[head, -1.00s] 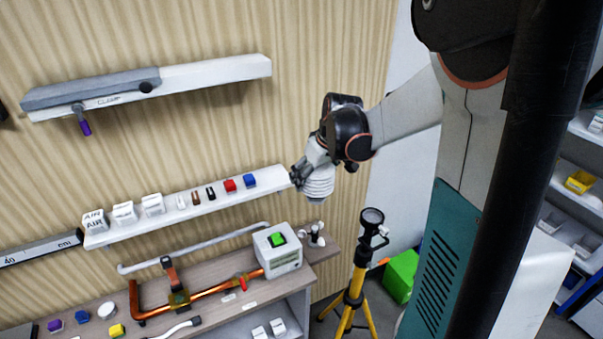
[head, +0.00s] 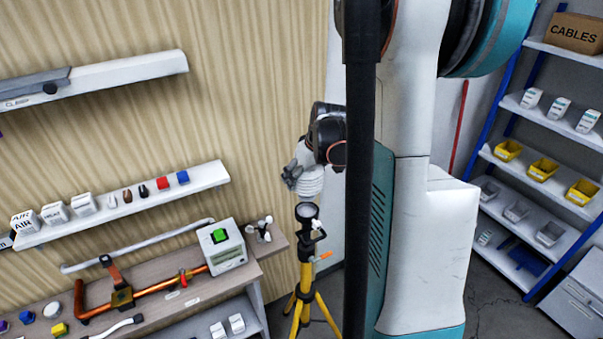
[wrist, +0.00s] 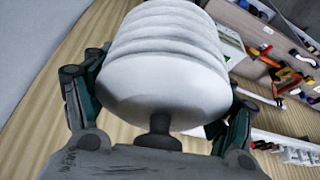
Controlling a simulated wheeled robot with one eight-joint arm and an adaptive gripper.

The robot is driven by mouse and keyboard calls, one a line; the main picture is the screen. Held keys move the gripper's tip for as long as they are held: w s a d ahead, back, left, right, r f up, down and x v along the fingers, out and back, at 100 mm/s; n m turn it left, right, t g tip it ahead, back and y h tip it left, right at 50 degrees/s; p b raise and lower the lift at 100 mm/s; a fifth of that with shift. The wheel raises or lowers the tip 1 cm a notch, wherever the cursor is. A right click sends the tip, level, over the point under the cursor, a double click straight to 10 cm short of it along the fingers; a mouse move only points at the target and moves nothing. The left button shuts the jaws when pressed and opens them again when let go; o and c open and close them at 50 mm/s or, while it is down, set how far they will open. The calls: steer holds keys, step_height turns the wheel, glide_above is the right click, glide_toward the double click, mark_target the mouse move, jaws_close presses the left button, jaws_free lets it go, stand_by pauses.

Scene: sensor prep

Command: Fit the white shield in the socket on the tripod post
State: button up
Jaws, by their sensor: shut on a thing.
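The white shield (head: 310,184) is a ribbed, stacked-disc body held in my gripper (head: 294,174). In the wrist view the shield (wrist: 165,65) fills the upper middle, with a finger of my gripper on each side. The tripod post (head: 305,245) is yellow with a dark round socket (head: 306,211) at its top. In the head view the shield hangs just above the socket, with a small gap seeming to show between them. The shield's lower end is not seen in the wrist view.
A white shelf (head: 130,208) with small blocks is on the wall to the left. The workbench (head: 165,325) below it carries copper pipe, a white box with a green button (head: 226,245) and a small cup anemometer (head: 262,229). Storage racks (head: 555,150) stand at the right.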

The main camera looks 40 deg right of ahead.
step_height(320, 180, down, 3)
steer(key=shift+f+b, duration=0.2)
steer(key=shift+b, duration=0.75)
steer(key=shift+f+b, duration=1.5)
steer(key=shift+f, duration=0.05)
steer(key=shift+f+b, duration=0.6)
steer(key=shift+b, duration=0.35)
stand_by(0.5)
steer(key=o, duration=1.2)
steer(key=shift+r, duration=0.1)
steer(key=shift+r+p, duration=2.05)
steer(key=shift+r, duration=1.4)
